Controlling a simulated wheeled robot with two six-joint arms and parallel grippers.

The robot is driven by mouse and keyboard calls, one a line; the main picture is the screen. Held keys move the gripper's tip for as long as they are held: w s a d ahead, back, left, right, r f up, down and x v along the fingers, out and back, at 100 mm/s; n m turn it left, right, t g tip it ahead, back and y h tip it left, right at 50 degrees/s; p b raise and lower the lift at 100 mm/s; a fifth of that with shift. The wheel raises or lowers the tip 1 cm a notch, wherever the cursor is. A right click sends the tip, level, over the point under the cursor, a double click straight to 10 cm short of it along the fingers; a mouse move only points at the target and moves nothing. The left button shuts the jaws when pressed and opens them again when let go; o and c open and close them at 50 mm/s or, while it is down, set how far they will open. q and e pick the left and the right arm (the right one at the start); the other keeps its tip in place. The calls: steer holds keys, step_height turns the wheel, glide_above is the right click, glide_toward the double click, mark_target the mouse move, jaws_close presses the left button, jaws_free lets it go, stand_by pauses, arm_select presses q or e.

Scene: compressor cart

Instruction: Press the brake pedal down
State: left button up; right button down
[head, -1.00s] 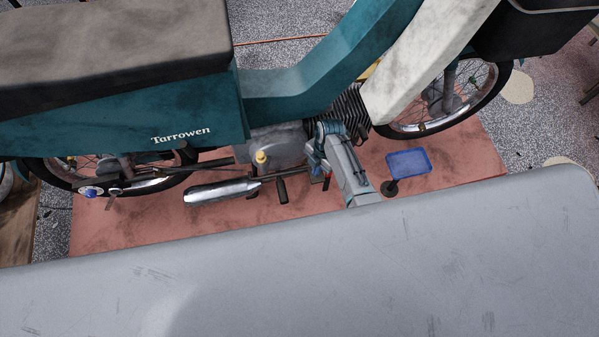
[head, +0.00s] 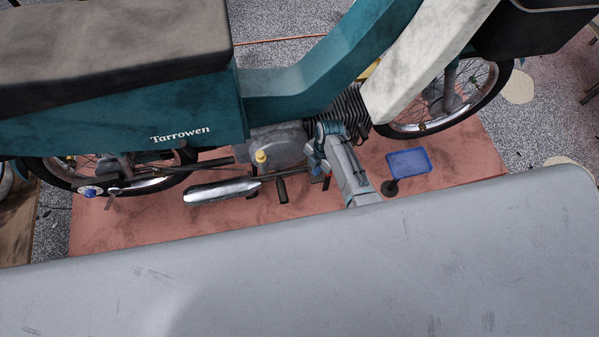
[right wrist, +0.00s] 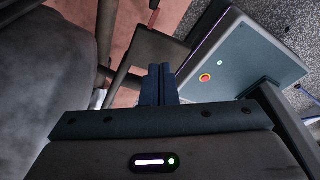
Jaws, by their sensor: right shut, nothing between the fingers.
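The brake pedal (head: 326,183) seems to be the small dark piece low beside the engine of the teal motorbike (head: 190,110). My right gripper (head: 316,172) is by it, close to the engine side; the arm hides part of that area. In the right wrist view the fingers (right wrist: 160,84) are shut with nothing between them. A dark flat pad (right wrist: 155,46), likely the pedal, lies just past the fingertips there. I cannot tell whether they touch. My left gripper is not in view.
A silver exhaust (head: 222,191) and a dark footpeg (head: 282,191) are left of my right gripper. A blue tray (head: 409,161) lies right of my arm on the reddish mat (head: 150,222). A grey surface (head: 300,270) fills the front.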

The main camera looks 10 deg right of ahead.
steer(key=shift+f+b, duration=1.8)
steer(key=shift+f, duration=0.85)
steer(key=shift+r, duration=0.15)
steer(key=shift+s, duration=0.1)
stand_by(1.0)
step_height(320, 180, up, 4)
steer(key=p, duration=0.5)
steer(key=shift+r, duration=0.2)
step_height(320, 180, up, 11)
steer(key=p, duration=1.1)
steer(key=shift+f, duration=0.2)
